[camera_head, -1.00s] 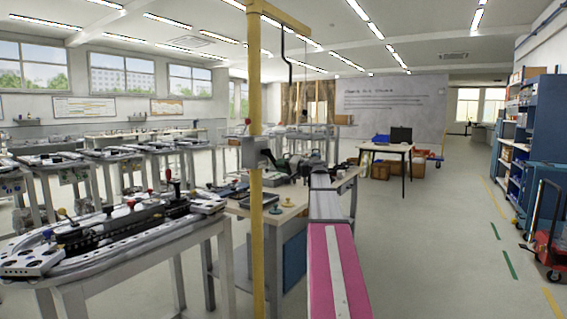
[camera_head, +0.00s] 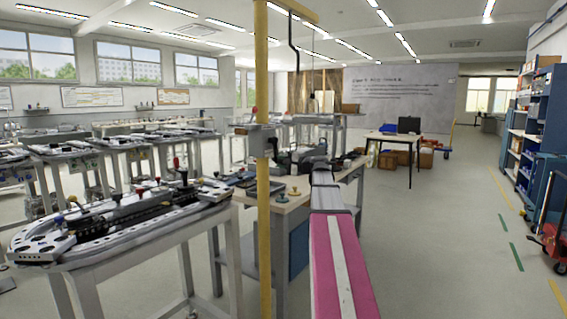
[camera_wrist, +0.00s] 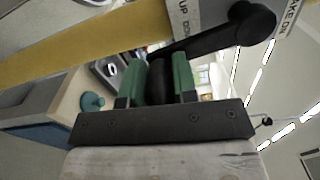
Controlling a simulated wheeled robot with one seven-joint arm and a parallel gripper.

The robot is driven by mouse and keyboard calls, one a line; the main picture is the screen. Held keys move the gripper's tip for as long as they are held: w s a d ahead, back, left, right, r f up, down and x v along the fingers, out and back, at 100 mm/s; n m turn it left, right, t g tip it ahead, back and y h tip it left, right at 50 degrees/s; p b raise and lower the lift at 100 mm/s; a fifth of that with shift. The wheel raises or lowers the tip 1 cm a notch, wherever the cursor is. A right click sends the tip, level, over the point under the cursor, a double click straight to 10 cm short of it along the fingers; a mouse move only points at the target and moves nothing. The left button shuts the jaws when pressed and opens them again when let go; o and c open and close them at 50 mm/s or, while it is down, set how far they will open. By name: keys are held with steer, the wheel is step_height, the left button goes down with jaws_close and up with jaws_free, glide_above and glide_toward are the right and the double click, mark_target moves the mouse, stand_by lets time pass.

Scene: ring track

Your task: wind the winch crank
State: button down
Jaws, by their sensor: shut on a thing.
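The winch (camera_head: 262,140) is a grey box on a yellow post (camera_head: 263,220) in the head view. In the wrist view the black crank arm (camera_wrist: 205,40) runs from a round black hub (camera_wrist: 252,22) at upper right down left to its grip. My gripper (camera_wrist: 160,75) has green fingers shut around the dark crank grip (camera_wrist: 160,68). White labels by the hub read "UP" and, partly hidden, what looks like "BRAKE ON". In the head view my gripper is small beside the winch, and its hold is unclear there. A dark hook (camera_head: 296,55) hangs from the post's top beam.
A workbench (camera_head: 305,205) with small tools and round-based knobs stands right behind the post. A table with a long black fixture (camera_head: 140,212) is at front left. The aisle floor (camera_head: 440,240) at right is clear up to blue shelves (camera_head: 540,150) and a red trolley.

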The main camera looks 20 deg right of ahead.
steer(key=shift+s, duration=0.1)
stand_by(0.3)
steer(key=c, duration=0.9)
jaws_free()
steer(key=v, duration=1)
steer(key=shift+s+d, duration=0.2)
steer(key=shift+s, duration=0.1)
steer(key=s+a+f+n+g+h, duration=0.1)
steer(key=s+a+f+n+g, duration=0.15)
steer(key=a+f, duration=0.55)
steer(key=s+a+f+n+g+h, duration=0.1)
steer(key=a+f+g+h, duration=0.15)
steer(key=f, duration=0.95)
steer(key=s+a+f+n+g+h, duration=0.1)
steer(key=a+f+g, duration=0.2)
steer(key=a+f, duration=0.55)
steer(key=s+a+f+n+g+h, duration=0.2)
steer(key=s+f+n+g+h, duration=0.1)
steer(key=s+f, duration=0.5)
steer(key=s+a+f+n+g+h, duration=0.3)
steer(key=s+f, duration=0.5)
steer(key=f, duration=0.4)
steer(key=shift+s+f+n, duration=0.2)
steer(key=shift+f+n, duration=0.05)
steer(key=shift+n, duration=0.4)
